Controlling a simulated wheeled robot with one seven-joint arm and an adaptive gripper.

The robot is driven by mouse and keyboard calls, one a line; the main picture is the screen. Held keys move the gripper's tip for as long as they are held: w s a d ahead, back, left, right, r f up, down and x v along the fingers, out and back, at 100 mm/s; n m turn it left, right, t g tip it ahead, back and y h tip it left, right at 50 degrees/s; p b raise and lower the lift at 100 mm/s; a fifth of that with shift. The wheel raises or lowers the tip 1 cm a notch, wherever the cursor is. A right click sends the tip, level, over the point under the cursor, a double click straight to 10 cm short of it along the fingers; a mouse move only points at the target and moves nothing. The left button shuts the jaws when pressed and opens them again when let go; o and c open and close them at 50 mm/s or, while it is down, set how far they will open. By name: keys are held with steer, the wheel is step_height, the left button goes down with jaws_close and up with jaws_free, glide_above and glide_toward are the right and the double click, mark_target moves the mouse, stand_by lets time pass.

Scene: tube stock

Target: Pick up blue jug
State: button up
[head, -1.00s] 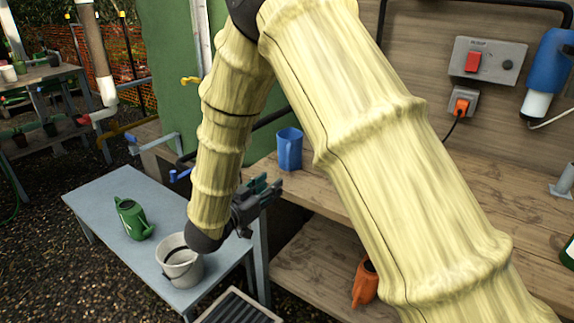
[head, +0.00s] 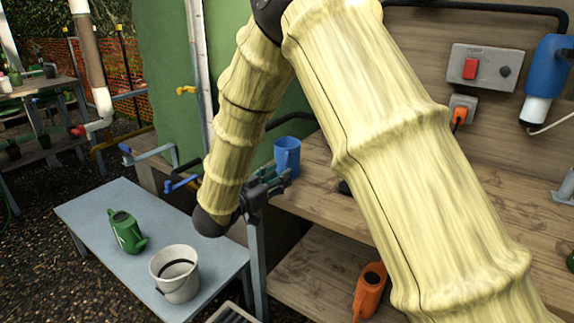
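The blue jug (head: 287,152) stands upright at the left end of the wooden bench, in the head view. My gripper (head: 277,180) is beside the jug's lower left part and points right, towards it. Its fingers look spread apart, with teal pads showing. They overlap the jug's lower edge in this view, and I cannot tell whether they touch it. The jug's base is partly hidden behind them.
A green watering can (head: 126,231) and a whitish bucket (head: 175,274) stand on the grey table (head: 90,208) at lower left. An orange can (head: 369,291) is on the shelf below the wooden bench (head: 318,180). A red-switch box (head: 484,67) is on the wall.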

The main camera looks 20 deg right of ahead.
steer(key=shift+x, duration=1.95)
jaws_close()
steer(key=shift+r, duration=0.1)
